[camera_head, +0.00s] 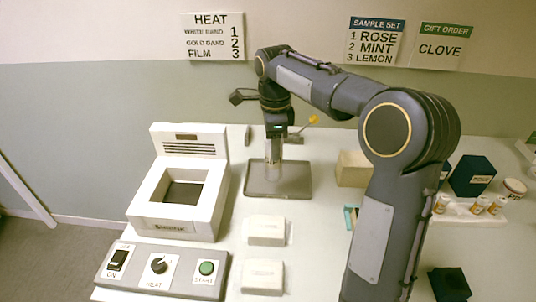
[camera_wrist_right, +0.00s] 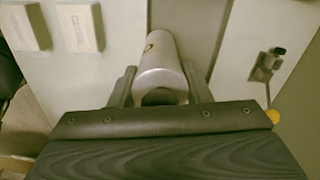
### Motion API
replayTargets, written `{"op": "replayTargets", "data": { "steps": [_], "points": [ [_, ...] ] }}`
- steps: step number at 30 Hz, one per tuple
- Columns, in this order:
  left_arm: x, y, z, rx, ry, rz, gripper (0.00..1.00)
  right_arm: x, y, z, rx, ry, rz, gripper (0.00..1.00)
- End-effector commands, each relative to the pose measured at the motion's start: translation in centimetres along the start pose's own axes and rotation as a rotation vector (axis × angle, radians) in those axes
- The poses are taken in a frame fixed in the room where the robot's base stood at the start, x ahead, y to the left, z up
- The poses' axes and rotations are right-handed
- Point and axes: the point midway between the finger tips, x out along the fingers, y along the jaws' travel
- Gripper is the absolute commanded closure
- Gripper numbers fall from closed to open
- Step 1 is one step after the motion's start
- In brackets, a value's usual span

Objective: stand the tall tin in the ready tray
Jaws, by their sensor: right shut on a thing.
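The tall tin (camera_head: 273,153) is a silver-grey cylinder, upright in the head view. My right gripper (camera_head: 276,135) is shut around its upper part. The wrist view shows the tin (camera_wrist_right: 161,58) between the two fingers (camera_wrist_right: 158,88). The ready tray, a flat grey tray (camera_head: 297,190), lies under the tin, and the tin's lower end is over its floor. I cannot tell whether the tin's base touches the tray. The tray also shows in the wrist view (camera_wrist_right: 196,28) beyond the tin. My left gripper is not in view.
A white heater (camera_head: 211,203) with a square opening stands left of the tray, a control panel (camera_head: 160,270) before it. Two white blocks (camera_head: 266,229) lie in front of the tray. A beige box (camera_head: 353,168) stands to its right. Dark boxes (camera_head: 472,175) are farther right.

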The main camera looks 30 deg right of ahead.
Motion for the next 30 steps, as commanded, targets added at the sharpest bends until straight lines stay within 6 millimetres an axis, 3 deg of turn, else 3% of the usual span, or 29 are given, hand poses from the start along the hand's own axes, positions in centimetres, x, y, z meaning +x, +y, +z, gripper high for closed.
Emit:
{"op": "replayTargets", "data": {
  "steps": [10, 15, 29, 30],
  "points": [
    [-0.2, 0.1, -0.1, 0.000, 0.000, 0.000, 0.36, 3.2, -2.2, 1.5, -0.001, 0.000, 0.001, 0.90],
    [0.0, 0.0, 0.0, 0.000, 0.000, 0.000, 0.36, 5.6, -2.0, 1.4, 0.000, -0.001, 0.000, 0.90],
    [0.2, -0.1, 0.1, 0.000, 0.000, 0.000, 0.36, 6.4, -2.0, 1.4, -0.001, -0.002, -0.002, 0.90],
    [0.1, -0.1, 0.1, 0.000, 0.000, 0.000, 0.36, 6.3, -2.0, 1.4, 0.000, -0.002, -0.002, 0.51]
  ]
}}
